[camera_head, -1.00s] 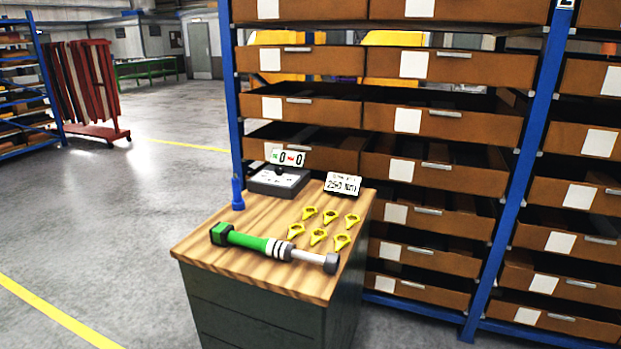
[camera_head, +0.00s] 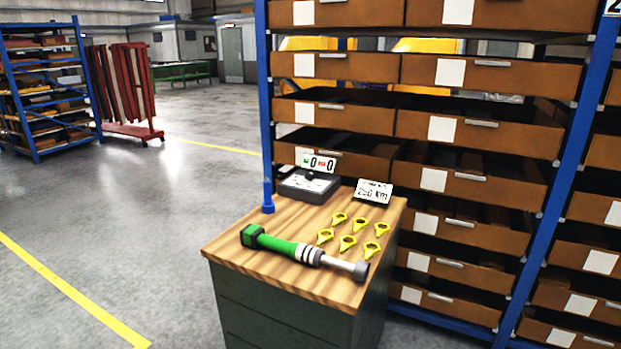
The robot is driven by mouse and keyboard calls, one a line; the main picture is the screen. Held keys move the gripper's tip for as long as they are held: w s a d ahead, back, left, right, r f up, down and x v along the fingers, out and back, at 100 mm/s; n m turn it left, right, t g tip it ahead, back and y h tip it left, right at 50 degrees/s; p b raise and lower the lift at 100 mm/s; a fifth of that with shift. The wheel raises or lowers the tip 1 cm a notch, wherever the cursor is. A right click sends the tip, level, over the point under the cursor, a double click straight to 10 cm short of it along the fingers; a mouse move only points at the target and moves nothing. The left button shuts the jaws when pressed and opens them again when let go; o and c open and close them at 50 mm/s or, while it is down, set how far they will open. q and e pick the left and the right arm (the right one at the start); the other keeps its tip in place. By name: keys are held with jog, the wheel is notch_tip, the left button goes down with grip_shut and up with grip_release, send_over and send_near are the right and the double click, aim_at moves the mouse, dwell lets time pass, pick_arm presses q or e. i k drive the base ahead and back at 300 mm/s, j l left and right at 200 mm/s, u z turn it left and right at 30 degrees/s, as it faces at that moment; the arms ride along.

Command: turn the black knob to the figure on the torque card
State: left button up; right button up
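The black knob (camera_head: 309,176) is small and sits on a dark box (camera_head: 291,189) with a light top plate, at the back of a wooden-topped cabinet (camera_head: 232,247). A white display (camera_head: 319,163) behind the knob shows two zeros with green and red marks. The torque card (camera_head: 374,191) leans at the back right of the top; its print is too small to read surely. A green torque tool (camera_head: 277,246) with a grey end lies across the front of the top. Neither of my grippers is in view.
Several yellow pointer tags (camera_head: 347,242) lie right of centre on the top. A blue upright tool (camera_head: 268,197) stands at its left edge. A blue rack with brown drawers (camera_head: 455,130) closes off the back and right. The grey floor (camera_head: 130,240) at left is open.

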aim_at(309, 176)
jog(key=i+j+u, duration=0.3)
jog(key=u, duration=0.15)
jog(key=i+j+u, duration=0.5)
jog(key=i+u, duration=0.3)
jog(key=u, duration=0.15)
jog(key=i+u, duration=0.5)
jog(key=i+z, duration=0.25)
jog(key=i, duration=0.25)
jog(key=i+j+z, duration=0.25)
jog(key=i, duration=0.3)
jog(key=i+j+z, duration=0.25)
jog(key=i, duration=0.25)
